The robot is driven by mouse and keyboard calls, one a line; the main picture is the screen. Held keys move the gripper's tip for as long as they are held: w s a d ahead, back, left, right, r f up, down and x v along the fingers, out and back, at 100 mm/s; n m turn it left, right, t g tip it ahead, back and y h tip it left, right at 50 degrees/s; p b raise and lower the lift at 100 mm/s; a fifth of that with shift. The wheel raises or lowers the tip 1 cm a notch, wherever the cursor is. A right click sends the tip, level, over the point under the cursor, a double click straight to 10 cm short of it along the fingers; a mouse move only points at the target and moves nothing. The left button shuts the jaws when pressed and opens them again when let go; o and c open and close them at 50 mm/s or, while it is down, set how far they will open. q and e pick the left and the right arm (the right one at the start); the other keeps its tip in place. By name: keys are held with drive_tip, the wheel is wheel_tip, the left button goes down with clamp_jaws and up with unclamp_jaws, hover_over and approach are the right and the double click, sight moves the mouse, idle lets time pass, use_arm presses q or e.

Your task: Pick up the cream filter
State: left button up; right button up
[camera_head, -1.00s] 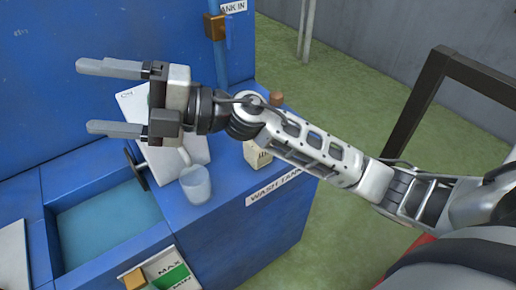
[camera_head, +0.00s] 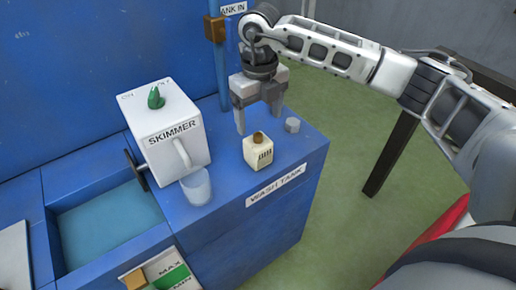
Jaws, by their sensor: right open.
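A small cream block-shaped container (camera_head: 258,153) with a brown cap and dark marks on its front stands upright on the blue wash tank top. A small pale grey cylinder (camera_head: 292,125) stands behind it to the right. I cannot tell for sure which of these is called the filter. My right gripper (camera_head: 259,121) points down, open and empty, its fingers apart just behind and above the cream container. It does not appear to hold anything. My left gripper is not in view.
The white skimmer box (camera_head: 172,140) with a green knob stands left of the cream container. A translucent cup (camera_head: 196,187) is in front of the skimmer. The open water basin (camera_head: 105,225) lies left. The wash tank top (camera_head: 232,185) is clear at its front.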

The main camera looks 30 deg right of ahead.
sight(258, 147)
drive_tip(key=f, duration=0.5)
drive_tip(key=f+p, duration=0.1)
drive_tip(key=f, duration=0.4)
drive_tip(key=shift+a, duration=0.2)
drive_tip(key=shift+r, duration=0.1)
drive_tip(key=c, duration=1.2)
